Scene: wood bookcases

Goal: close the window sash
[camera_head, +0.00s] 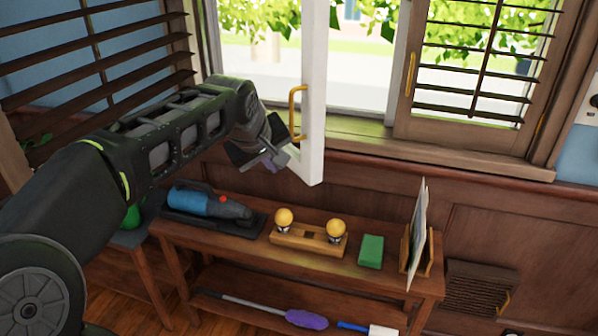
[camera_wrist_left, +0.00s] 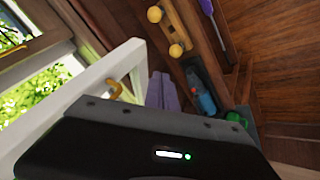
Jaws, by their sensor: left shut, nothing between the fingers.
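The window sash (camera_head: 314,90) has a white frame and stands swung open into the room, over the bench. A yellow handle (camera_head: 292,113) is on its free edge side. In the left wrist view the sash (camera_wrist_left: 62,108) runs diagonally, with its handle (camera_wrist_left: 115,88) partly visible. My left gripper (camera_head: 270,163) is shut and empty, just left of the sash's lower corner and below the handle. Its purple-grey fingers (camera_wrist_left: 162,92) also show in the left wrist view, beside the sash. I cannot tell whether they touch it. My right gripper is not in view.
Below is a wooden bench (camera_head: 190,240) with a blue handheld tool (camera_head: 208,203), a holder with two yellow bulbs (camera_head: 308,240), a green block (camera_head: 371,251) and an upright rack (camera_head: 417,245). Slatted shutters flank the window, left (camera_head: 95,70) and right (camera_head: 470,75).

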